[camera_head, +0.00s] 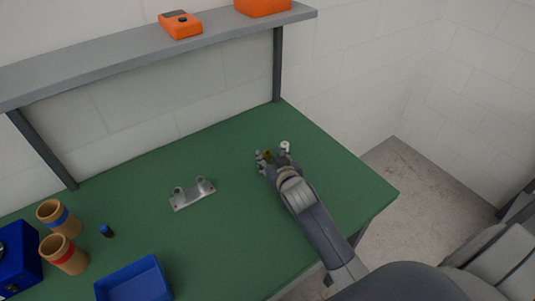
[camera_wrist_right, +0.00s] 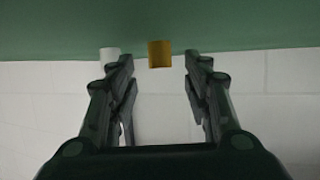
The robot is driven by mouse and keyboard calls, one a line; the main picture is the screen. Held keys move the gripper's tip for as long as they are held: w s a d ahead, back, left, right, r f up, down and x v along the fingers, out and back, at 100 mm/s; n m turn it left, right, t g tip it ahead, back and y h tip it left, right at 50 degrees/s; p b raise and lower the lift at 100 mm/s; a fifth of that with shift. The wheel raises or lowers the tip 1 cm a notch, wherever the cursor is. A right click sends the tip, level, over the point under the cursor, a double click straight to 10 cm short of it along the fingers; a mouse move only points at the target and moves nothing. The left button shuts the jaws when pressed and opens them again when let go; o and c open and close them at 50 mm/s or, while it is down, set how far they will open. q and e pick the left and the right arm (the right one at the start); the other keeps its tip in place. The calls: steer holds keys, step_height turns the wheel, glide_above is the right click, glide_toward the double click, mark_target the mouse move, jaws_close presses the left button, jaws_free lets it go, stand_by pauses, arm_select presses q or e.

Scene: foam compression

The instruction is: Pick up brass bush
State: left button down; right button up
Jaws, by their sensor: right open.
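The brass bush (camera_head: 267,155) is a small golden-brown cylinder on the green table, towards its back right. In the right wrist view the brass bush (camera_wrist_right: 160,54) stands on the green surface, ahead of the fingers and roughly midway between them. My right gripper (camera_head: 271,158) is at the bush with its fingers spread. In the wrist view the right gripper (camera_wrist_right: 157,62) is open and nothing is held. In the head view the fingers partly hide the bush. My left gripper is not in view.
A white cylinder (camera_head: 285,147) stands close beside the right gripper; it also shows in the wrist view (camera_wrist_right: 109,54) near the left finger. A metal bracket (camera_head: 192,194), blue tray (camera_head: 134,282) and two cardboard tubes (camera_head: 64,254) lie left. A shelf (camera_head: 120,58) overhangs the back.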

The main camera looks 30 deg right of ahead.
mark_target(267, 156)
steer(key=shift+x, duration=1)
steer(key=shift+w+f, duration=0.2)
steer(key=shift+w, duration=0.1)
jaws_close()
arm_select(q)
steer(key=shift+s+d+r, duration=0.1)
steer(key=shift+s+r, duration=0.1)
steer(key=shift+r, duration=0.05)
arm_select(e)
steer(key=shift+r, duration=0.1)
